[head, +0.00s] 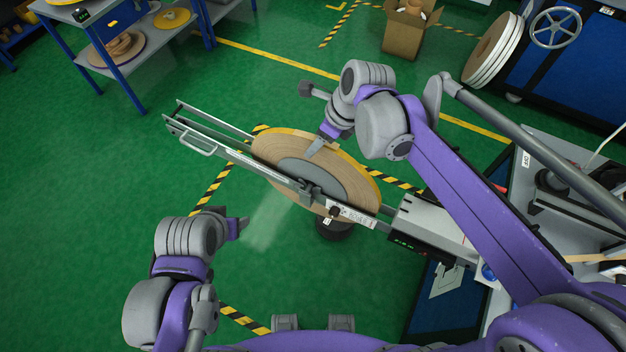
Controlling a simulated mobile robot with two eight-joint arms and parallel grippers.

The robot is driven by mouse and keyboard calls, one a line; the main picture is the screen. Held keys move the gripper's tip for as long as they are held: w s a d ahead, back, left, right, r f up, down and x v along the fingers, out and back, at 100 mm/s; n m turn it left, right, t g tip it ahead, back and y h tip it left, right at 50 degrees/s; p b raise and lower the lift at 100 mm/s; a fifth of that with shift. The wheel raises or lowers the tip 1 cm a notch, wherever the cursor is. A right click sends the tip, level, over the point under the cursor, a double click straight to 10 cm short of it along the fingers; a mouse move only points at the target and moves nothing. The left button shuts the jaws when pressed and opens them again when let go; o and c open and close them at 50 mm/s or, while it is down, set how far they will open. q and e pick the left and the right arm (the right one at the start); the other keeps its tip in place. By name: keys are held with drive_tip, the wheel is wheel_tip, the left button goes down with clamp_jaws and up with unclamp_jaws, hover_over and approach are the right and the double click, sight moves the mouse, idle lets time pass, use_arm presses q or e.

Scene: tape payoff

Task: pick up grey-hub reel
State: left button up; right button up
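A large reel with tan tape, a yellow rim (367,184) and a grey centre (296,168) sits tilted in a long metal rail frame (235,155). The frame's near rail crosses in front of its lower part and hides some of it. My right gripper (314,149) reaches over the reel's upper edge, its fingertips at or just above the grey centre. I cannot tell whether it touches or how far its fingers are apart. My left gripper (243,227) is in front of the frame, left of the reel and apart from it. Its finger opening is unclear.
A blue shelf rack (115,50) with reels stands at upper left. A cardboard box (404,30) is at the back. A blue machine (565,60) with a handwheel (556,28) and a mounted reel (493,50) is at upper right. Green floor is clear at left.

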drive_tip(key=x, duration=0.2)
drive_tip(key=w+x, duration=0.1)
drive_tip(key=x, duration=0.2)
drive_tip(key=shift+a+r, duration=0.1)
drive_tip(key=shift+a, duration=0.1)
drive_tip(key=shift+s, duration=0.1)
drive_tip(key=shift+c, duration=0.3)
clamp_jaws()
drive_tip(key=shift+r, duration=0.15)
idle(0.6)
